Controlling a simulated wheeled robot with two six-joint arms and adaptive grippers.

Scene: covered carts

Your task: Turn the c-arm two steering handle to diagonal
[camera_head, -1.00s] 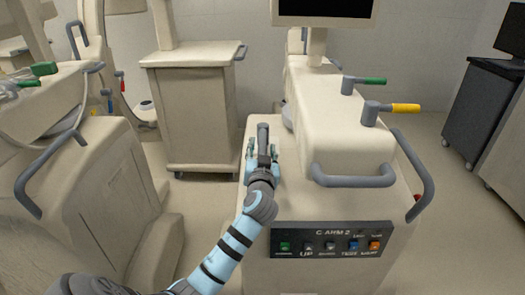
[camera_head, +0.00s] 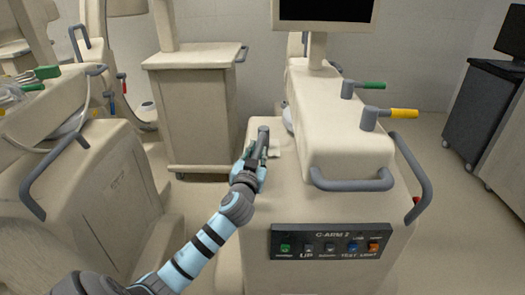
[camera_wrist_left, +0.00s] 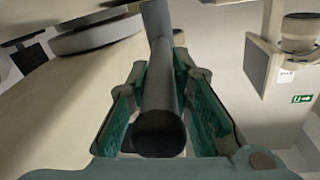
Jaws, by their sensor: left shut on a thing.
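The C-arm two cart (camera_head: 345,275) stands at the centre right, with its "C-ARM 2" button panel (camera_head: 330,243) facing me. My left gripper (camera_head: 257,155) is over the cart's left ledge, shut on a dark grey steering handle. The handle's bar (camera_head: 263,134) sticks out beyond the fingers. In the left wrist view the grey bar (camera_wrist_left: 160,95) runs between the two green finger pads, its round end towards the camera. The handle's base is hidden in the head view. My right gripper is not in view.
A green-gripped lever (camera_head: 372,85) and a yellow-gripped lever (camera_head: 402,113) sit on the cart's top right. Grey rails (camera_head: 352,184) curve around its front. Another cart (camera_head: 95,190) stands at the left, and a beige cabinet (camera_head: 190,110) behind. Floor shows between them.

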